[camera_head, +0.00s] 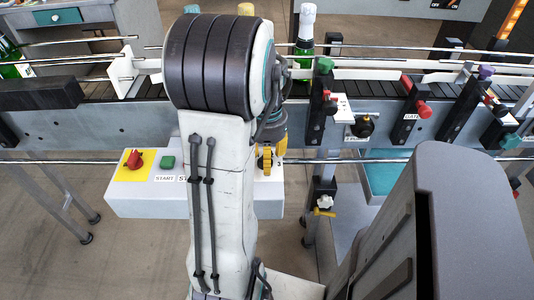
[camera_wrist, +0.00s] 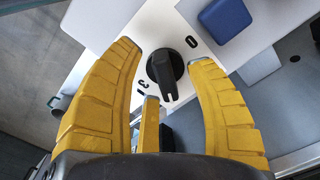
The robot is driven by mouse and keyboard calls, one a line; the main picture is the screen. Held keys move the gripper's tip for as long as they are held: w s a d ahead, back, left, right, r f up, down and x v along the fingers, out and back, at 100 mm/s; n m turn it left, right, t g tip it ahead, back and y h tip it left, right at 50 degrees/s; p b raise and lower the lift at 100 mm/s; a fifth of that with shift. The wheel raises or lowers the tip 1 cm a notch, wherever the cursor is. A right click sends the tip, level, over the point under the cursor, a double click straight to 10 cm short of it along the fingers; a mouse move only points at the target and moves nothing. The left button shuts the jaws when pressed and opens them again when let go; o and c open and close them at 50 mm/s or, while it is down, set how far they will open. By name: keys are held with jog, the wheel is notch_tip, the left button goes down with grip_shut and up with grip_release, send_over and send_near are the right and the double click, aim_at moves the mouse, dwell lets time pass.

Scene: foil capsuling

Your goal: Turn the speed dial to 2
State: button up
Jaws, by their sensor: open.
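The speed dial (camera_wrist: 164,68) is a black knob on a white panel in the wrist view. A pale mark on it points down in that picture. A 0 is printed at its upper right and a 3 at its lower left; other numbers are hidden or out of sight. My gripper (camera_wrist: 163,55) is open, with yellow fingers on the left and right of the knob and a third below it. I cannot tell whether any finger touches the knob. In the head view my gripper (camera_head: 270,158) is at the right end of the white control box (camera_head: 140,200), hiding the dial.
The control box carries a red knob (camera_head: 133,159) on yellow and a green START button (camera_head: 168,162). A blue block-shaped button (camera_wrist: 224,18) is near the dial. Behind runs a conveyor with a bottle (camera_head: 305,30), coloured clamps and another black knob (camera_head: 363,126).

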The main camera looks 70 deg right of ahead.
notch_tip(320, 180, up, 12)
dwell(0.6)
dwell(0.8)
